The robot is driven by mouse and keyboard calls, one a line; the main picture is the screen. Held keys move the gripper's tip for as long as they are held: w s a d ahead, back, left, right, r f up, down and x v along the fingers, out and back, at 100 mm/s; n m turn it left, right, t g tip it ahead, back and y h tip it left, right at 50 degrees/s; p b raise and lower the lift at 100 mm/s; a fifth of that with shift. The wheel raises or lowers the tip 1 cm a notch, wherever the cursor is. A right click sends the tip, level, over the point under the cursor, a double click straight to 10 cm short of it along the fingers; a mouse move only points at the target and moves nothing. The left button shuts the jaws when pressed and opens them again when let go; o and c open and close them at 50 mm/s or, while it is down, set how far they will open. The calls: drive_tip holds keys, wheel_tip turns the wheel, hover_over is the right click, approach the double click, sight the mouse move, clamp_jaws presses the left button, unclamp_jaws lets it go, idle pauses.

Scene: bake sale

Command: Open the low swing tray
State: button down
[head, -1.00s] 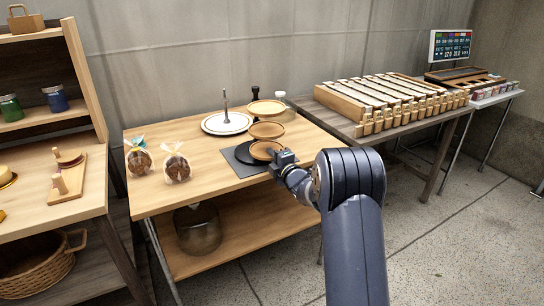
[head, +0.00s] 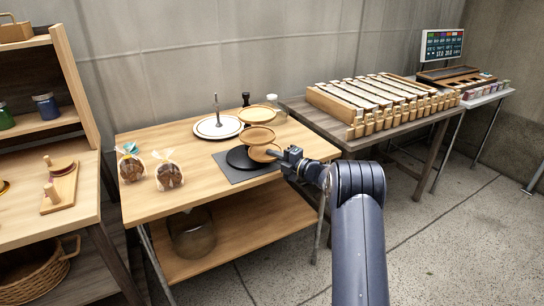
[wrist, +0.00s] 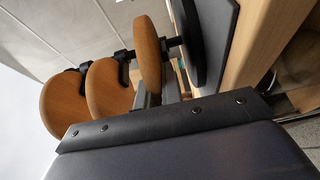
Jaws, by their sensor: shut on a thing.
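A stand with a round black base (head: 240,158) carries three stacked round wooden trays. The low swing tray (head: 264,153) is just above the base and sticks out to the right of the middle tray (head: 256,134); the top tray (head: 258,115) is above. In the wrist view the low tray (wrist: 148,60) is nearest the black base, with the middle tray (wrist: 107,90) and top tray (wrist: 66,103) farther left. My gripper (head: 282,155) is at the low tray's right edge, shut on it. The exact contact of the fingers is hidden.
The stand is on a grey mat (head: 228,175) on a wooden table. A white round plate with a post (head: 217,127) is behind left; wrapped baked goods (head: 168,173) are at left. A rack of long boxes (head: 375,100) is on the right table. The table's front edge is close.

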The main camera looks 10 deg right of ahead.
drive_tip(key=c, duration=1.6)
unclamp_jaws()
drive_tip(key=shift+o, duration=0.2)
drive_tip(key=v, duration=1)
drive_tip(key=shift+s+d, duration=0.25)
drive_tip(key=shift+s, duration=0.1)
drive_tip(key=shift+c, duration=0.4)
